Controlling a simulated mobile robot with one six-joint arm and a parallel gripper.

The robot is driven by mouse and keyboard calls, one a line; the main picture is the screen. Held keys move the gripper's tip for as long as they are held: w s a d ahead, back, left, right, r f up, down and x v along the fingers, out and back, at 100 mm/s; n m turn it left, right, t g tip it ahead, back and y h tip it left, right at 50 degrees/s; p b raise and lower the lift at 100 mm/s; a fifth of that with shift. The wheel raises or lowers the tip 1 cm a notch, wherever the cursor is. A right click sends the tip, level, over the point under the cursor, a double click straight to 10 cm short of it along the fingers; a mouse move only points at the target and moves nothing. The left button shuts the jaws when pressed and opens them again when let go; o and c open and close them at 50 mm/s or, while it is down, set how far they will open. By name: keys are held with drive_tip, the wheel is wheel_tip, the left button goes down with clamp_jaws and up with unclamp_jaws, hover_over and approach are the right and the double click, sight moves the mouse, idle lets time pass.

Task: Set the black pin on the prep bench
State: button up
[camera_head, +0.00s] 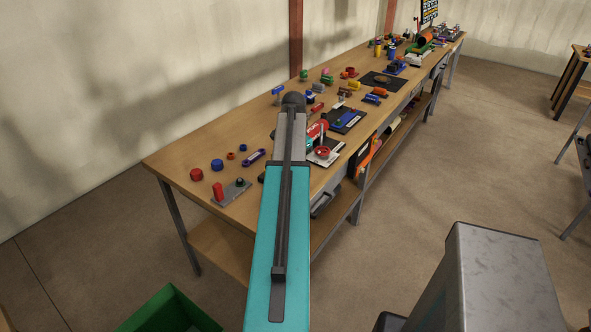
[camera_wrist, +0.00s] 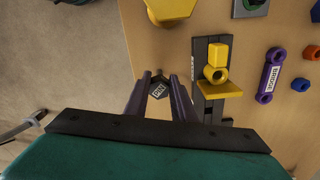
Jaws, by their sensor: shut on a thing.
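A black hexagonal pin (camera_wrist: 158,89) with a pale label shows in the wrist view between the two dark purple fingers of my gripper (camera_wrist: 157,86). My gripper is shut on it. The pin is near the edge of a wooden bench top (camera_wrist: 270,120); I cannot tell whether it touches the wood. In the head view the long wooden bench (camera_head: 178,155) runs from front left to back right. My arm reaches over it and hides my gripper and the pin there. No label shows which part is the prep bench.
Close to the pin in the wrist view stands a yellow fitting (camera_wrist: 215,75) on a black strip. A yellow part (camera_wrist: 170,10), a purple link (camera_wrist: 270,75) and a blue nut (camera_wrist: 300,85) lie around. A green bin (camera_head: 170,312) stands on the floor at front left.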

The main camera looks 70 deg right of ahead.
drive_tip(key=shift+f, duration=0.1)
drive_tip(key=o, duration=1)
drive_tip(key=shift+r+b, duration=1.3)
drive_tip(key=shift+r, duration=4.85)
